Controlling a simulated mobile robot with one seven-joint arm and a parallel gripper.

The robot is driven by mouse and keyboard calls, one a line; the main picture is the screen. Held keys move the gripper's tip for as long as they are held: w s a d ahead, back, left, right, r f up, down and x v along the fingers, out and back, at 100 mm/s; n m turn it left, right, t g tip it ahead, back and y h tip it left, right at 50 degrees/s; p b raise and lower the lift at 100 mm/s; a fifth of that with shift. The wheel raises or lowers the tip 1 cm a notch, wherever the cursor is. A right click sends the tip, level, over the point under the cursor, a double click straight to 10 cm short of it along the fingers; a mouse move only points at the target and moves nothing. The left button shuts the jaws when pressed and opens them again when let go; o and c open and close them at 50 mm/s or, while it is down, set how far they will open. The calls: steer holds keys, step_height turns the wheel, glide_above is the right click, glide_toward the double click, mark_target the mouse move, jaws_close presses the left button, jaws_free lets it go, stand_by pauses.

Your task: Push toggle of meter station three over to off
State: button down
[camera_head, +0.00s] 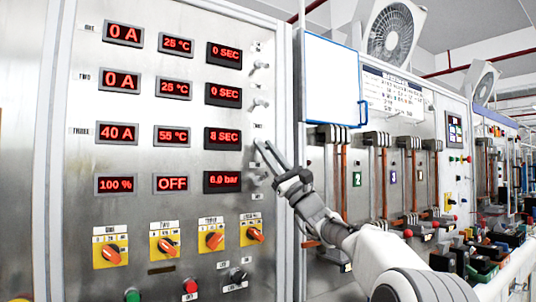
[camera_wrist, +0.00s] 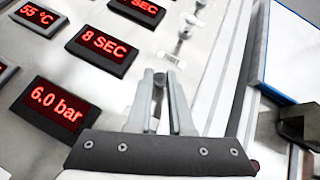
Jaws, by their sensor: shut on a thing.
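The row labelled THREE on the metal panel (camera_head: 70,160) shows red displays reading 40 A (camera_head: 117,133), 55 °C and 8 SEC (camera_head: 222,136). My gripper (camera_head: 262,146) reaches in from the lower right, its fingertips at the panel right of the 8 SEC display. In the wrist view my gripper (camera_wrist: 160,76) has its tips close together in line with 8 SEC (camera_wrist: 101,43), shut on the small toggle of station three. The fingers mostly hide that toggle, so its lever position cannot be told. Another small metal toggle (camera_wrist: 184,34) stands above the fingertips, apart from them.
More toggles (camera_head: 260,103) line the panel's right strip above my gripper. Orange rotary switches (camera_head: 214,240) on yellow plates and push buttons (camera_head: 190,286) sit below. A blue-edged white board (camera_head: 330,80) stands just right of the panel edge.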

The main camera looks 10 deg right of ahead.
steer(key=shift+r, duration=0.1)
steer(key=c, duration=0.8)
jaws_free()
steer(key=shift+c, duration=0.2)
steer(key=shift+d, duration=0.1)
steer(key=v, duration=1.7)
steer(key=shift+s+f+b, duration=0.15)
steer(key=shift+f+b, duration=0.05)
steer(key=shift+b, duration=0.15)
